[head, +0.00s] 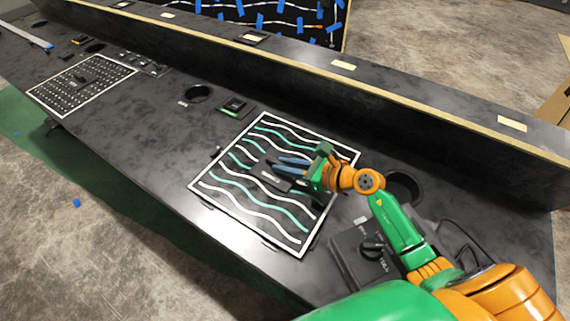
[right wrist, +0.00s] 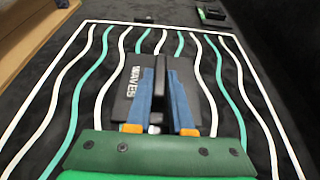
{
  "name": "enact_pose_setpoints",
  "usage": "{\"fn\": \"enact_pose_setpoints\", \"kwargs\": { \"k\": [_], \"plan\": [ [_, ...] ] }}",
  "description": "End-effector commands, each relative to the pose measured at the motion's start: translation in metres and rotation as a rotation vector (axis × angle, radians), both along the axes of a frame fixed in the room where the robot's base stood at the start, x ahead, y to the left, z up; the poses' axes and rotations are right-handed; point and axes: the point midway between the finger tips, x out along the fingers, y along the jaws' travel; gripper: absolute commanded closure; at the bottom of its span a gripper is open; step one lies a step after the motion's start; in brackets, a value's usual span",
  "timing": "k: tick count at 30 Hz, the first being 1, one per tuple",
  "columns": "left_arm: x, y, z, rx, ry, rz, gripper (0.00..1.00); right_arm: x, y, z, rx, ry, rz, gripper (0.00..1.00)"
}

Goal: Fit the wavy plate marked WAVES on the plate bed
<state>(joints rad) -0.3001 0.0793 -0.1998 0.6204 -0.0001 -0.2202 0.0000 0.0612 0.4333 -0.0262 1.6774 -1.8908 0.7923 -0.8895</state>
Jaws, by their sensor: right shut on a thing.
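The wavy plate (head: 228,203) is a large black square with a white border and white and green wavy lines. It lies flat over the console's near right part. It also fills most of the right wrist view (right wrist: 66,75). A dark raised block (right wrist: 134,95) at its middle carries the white word WAVES. My right gripper (head: 278,167) is shut on this block, its blue fingers (right wrist: 166,80) reaching across it. The plate bed is hidden beneath the plate. I cannot tell whether the plate is seated or slightly above the console. My left gripper is not in view.
A similar dotted panel (head: 60,92) lies at the left. A round hole (head: 198,93) and a small green-edged switch (head: 234,106) sit beyond the plate. A dark box with a knob (head: 372,249) stands right of it. A raised ledge (head: 300,75) runs behind.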

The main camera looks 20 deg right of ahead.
Motion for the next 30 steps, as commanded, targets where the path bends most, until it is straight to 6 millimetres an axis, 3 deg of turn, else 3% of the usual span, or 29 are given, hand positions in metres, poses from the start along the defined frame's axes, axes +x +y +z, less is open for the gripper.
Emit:
{"fn": "enact_pose_setpoints", "kwargs": {
  "k": [24,25,27,28,30],
  "plan": [
    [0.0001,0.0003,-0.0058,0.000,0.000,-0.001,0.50,0.0006,0.0000,-0.0051,0.002,-0.003,-0.001,1.00],
    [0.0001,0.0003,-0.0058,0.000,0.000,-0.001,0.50,0.0006,0.0000,-0.0051,0.002,-0.003,-0.001,0.72],
    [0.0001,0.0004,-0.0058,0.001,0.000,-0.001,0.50,0.0005,0.0000,-0.0053,0.002,-0.003,-0.001,0.53],
    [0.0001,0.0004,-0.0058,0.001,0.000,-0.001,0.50,0.0004,0.0001,-0.0054,0.002,-0.003,-0.001,0.45],
    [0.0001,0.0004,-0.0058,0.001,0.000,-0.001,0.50,0.0003,0.0000,-0.0056,0.001,-0.002,-0.001,0.45]
  ]
}}
